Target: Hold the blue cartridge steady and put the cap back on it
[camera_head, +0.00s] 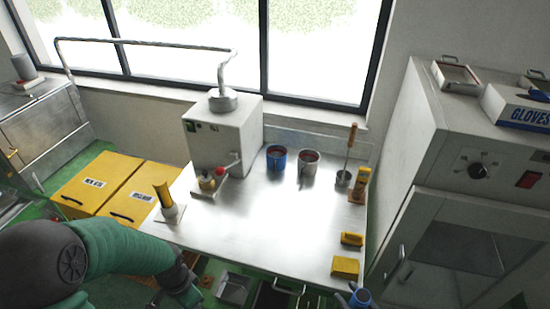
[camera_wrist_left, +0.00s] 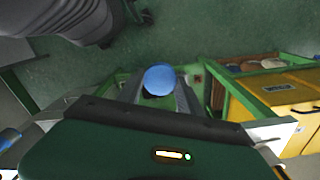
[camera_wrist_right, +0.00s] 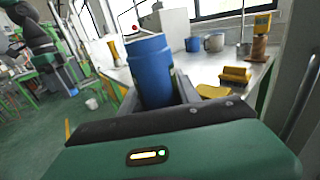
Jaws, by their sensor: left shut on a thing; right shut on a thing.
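The blue cartridge (camera_wrist_right: 151,75) stands roughly upright between the fingers of my right gripper (camera_wrist_right: 155,98), which is shut on it. In the head view the cartridge (camera_head: 360,298) shows at the bottom edge, in front of the table, with my right gripper (camera_head: 349,301) partly cut off there. My left gripper (camera_wrist_left: 160,98) is shut on a round blue piece, seemingly the cap (camera_wrist_left: 159,79), seen end-on in the left wrist view. The cap cannot be made out in the head view. Cap and cartridge are apart.
The steel table (camera_head: 275,235) holds a wax machine (camera_head: 222,140), a blue pot (camera_head: 276,158), a grey pot (camera_head: 308,162) and yellow blocks (camera_head: 345,267) near its front right corner. Yellow bins (camera_head: 100,182) stand left, a grey cabinet (camera_head: 450,190) right. The table's middle is clear.

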